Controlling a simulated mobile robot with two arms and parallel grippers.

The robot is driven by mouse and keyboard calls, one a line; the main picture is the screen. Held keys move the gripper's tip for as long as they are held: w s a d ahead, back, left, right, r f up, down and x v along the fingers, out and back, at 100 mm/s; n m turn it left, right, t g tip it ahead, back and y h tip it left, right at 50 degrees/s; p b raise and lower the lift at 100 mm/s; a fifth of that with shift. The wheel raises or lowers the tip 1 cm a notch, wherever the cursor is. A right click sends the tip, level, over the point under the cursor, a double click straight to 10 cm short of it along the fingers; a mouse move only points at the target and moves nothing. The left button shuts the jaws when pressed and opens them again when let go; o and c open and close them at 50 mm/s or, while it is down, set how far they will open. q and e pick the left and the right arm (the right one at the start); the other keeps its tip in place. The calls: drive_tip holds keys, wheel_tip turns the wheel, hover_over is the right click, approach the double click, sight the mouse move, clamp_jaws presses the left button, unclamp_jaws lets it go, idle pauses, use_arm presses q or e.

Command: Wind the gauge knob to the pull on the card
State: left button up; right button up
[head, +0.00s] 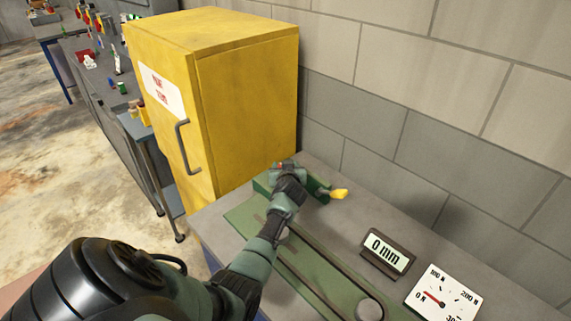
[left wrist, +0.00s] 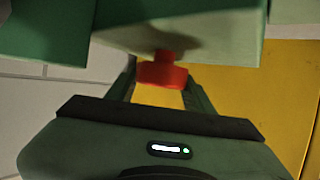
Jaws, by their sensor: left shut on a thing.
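A red knob (left wrist: 162,73) sticks out of a green housing (left wrist: 190,40) in the left wrist view. My left gripper (left wrist: 160,90) is shut on this knob, with a finger on each side. In the head view my left gripper (head: 285,170) is at the far end of the green rig (head: 245,215) and mostly hides the knob. A white dial gauge (head: 455,284) marked in N stands at the bottom right, its red needle near 0 N. A display (head: 388,252) reads "0 mm". I cannot make out a card with a pull. My right gripper is out of view.
A yellow cabinet (head: 245,110) stands behind and left of the bench. A block wall (head: 420,120) runs along the bench's back. A yellow-tipped part (head: 338,194) sticks out right of my gripper. The grey bench top (head: 345,215) is clear before the display.

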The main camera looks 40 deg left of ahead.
use_arm(q)
drive_tip(key=shift+f, duration=0.15)
drive_tip(key=o, duration=1.4)
drive_tip(key=shift+c, duration=0.2)
drive_tip(key=shift+s+d, duration=0.1)
drive_tip(key=shift+d, duration=0.05)
drive_tip(key=b+v, duration=0.1)
drive_tip(key=v, duration=0.6)
drive_tip(key=shift+s+d, duration=0.2)
